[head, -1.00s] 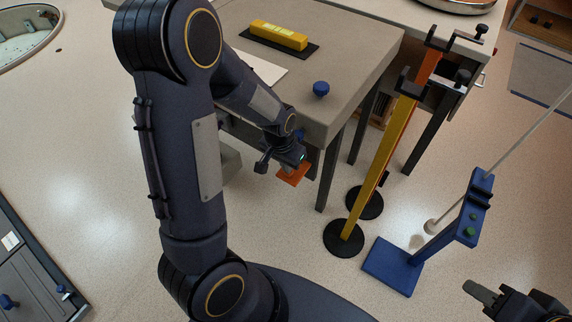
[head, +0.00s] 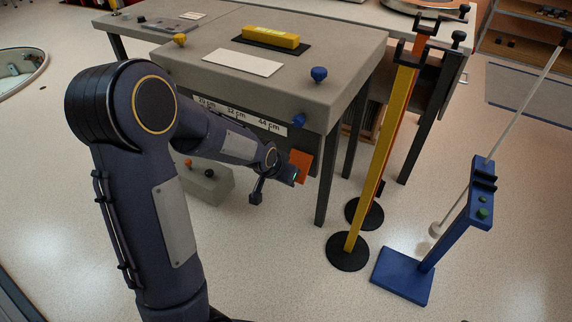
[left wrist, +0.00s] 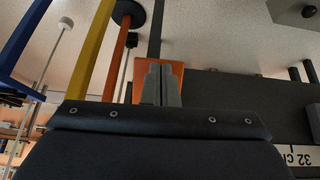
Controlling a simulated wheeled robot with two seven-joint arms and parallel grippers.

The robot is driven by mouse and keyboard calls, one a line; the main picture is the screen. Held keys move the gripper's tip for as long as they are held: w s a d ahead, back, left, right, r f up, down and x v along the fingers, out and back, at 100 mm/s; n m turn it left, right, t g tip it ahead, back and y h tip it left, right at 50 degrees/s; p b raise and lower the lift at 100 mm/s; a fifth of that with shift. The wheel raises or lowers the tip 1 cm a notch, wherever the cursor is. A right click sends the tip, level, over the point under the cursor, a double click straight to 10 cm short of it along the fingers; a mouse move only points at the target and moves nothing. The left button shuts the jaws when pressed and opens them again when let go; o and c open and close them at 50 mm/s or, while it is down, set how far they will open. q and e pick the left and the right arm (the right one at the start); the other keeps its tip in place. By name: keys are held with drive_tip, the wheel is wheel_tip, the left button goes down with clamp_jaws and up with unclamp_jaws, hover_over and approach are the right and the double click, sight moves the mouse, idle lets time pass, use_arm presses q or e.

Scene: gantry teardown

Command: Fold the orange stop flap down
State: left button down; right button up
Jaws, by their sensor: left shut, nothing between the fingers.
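The orange stop flap (head: 302,163) is a small plate below the front edge of the grey table, near its front right corner. In the head view it shows a tall, upright-looking face; its hinge is hidden. My left gripper (head: 293,175) is shut and empty, its tip at the flap's lower left. In the left wrist view the shut fingers (left wrist: 160,70) overlap the orange flap (left wrist: 178,70), which shows behind them and on both sides. I cannot tell whether they touch. My right gripper is not in view.
A blue knob (head: 299,120) sits on the table's front edge just above the flap, beside a white scale strip (head: 240,117). A table leg (head: 327,180), a yellow post (head: 380,160) and a blue stand (head: 403,276) stand to the right. A grey box (head: 205,183) lies under the table.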

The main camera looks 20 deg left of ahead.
use_arm(q)
drive_tip(key=shift+s+b+x, duration=0.15)
drive_tip(key=shift+b+x, duration=0.7)
drive_tip(key=shift+x, duration=0.6)
drive_tip(key=shift+s+b+x, duration=0.15)
drive_tip(key=shift+b+x, duration=0.7)
drive_tip(key=shift+x, duration=0.65)
drive_tip(key=shift+a+f, duration=0.15)
